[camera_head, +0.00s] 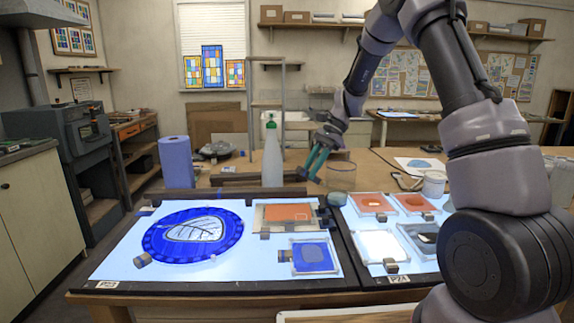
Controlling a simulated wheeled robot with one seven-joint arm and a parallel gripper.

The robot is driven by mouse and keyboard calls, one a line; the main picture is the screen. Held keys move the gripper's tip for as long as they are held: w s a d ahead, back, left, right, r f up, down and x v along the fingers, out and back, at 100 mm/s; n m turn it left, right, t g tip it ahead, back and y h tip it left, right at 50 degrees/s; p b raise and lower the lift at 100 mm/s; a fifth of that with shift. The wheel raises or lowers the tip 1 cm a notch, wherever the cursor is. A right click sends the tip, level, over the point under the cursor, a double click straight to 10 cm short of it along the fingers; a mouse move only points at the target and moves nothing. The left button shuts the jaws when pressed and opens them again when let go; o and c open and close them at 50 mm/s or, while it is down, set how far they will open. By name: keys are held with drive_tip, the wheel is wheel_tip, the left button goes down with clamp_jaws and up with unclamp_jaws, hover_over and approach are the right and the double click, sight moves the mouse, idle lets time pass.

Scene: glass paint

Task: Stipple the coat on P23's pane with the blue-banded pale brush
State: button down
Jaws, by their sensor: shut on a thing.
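My gripper (317,162), with teal fingers, is above the back of the work table, close to a glass jar (341,172). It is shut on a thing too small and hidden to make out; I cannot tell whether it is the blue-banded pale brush. The left lit panel (110,262) has a front tag (107,285) that seems to read P23. On it lie a large round blue pane (160,245) with a white leaf, an orange pane (287,213) and a small blue square pane (313,256). No brush is clearly identifiable.
A second lit panel (358,222) on the right holds several orange, white and grey panes. Small dark blocks (143,260) sit around the panes. A pale tub (434,184) stands back right.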

drive_tip(key=s+a+f+m+y, duration=0.1)
drive_tip(key=s+a, duration=0.1)
drive_tip(key=a, duration=0.5)
drive_tip(key=s+a+f+m+t+y, duration=0.1)
drive_tip(key=s+a+m+y, duration=0.1)
drive_tip(key=a, duration=0.5)
drive_tip(key=shift+s+f+y, duration=0.3)
drive_tip(key=shift+s+f, duration=0.1)
drive_tip(key=shift+s, duration=0.35)
drive_tip(key=shift+d+f, duration=0.1)
drive_tip(key=shift+f, duration=0.25)
idle(0.7)
wheel_tip(320, 180, up, 2)
drive_tip(key=shift+r, duration=0.15)
idle(0.4)
